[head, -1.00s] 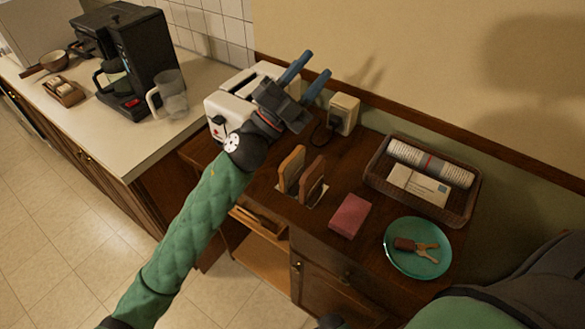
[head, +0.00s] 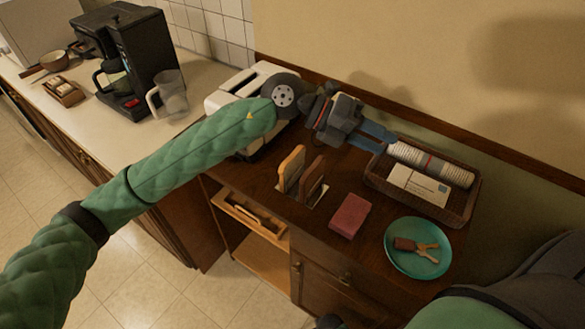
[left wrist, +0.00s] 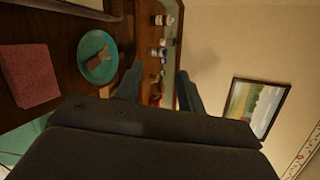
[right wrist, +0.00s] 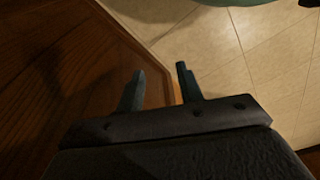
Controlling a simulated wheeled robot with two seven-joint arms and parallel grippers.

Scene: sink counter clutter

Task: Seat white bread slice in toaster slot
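A pale tan bread slice (head: 291,166) and a browner slice (head: 312,178) stand upright side by side in a small holder on the dark wooden counter. The white toaster (head: 222,103) stands behind them to the left, its slots partly hidden by my left arm. My left gripper (head: 386,138) is above the counter near the wicker basket, to the right of the bread and toaster. Its fingers are apart with nothing between them in the left wrist view (left wrist: 158,85). My right gripper (right wrist: 160,82) is open and empty, near the wooden cabinet edge above the tiled floor.
A wicker basket (head: 460,211) holds a rolled paper and an envelope. A pink block (head: 349,215) and a teal plate (head: 419,269) with keys are on the counter. A coffee maker (head: 140,55) and glass pitcher (head: 168,93) stand at left. An open drawer (head: 244,220) juts out below.

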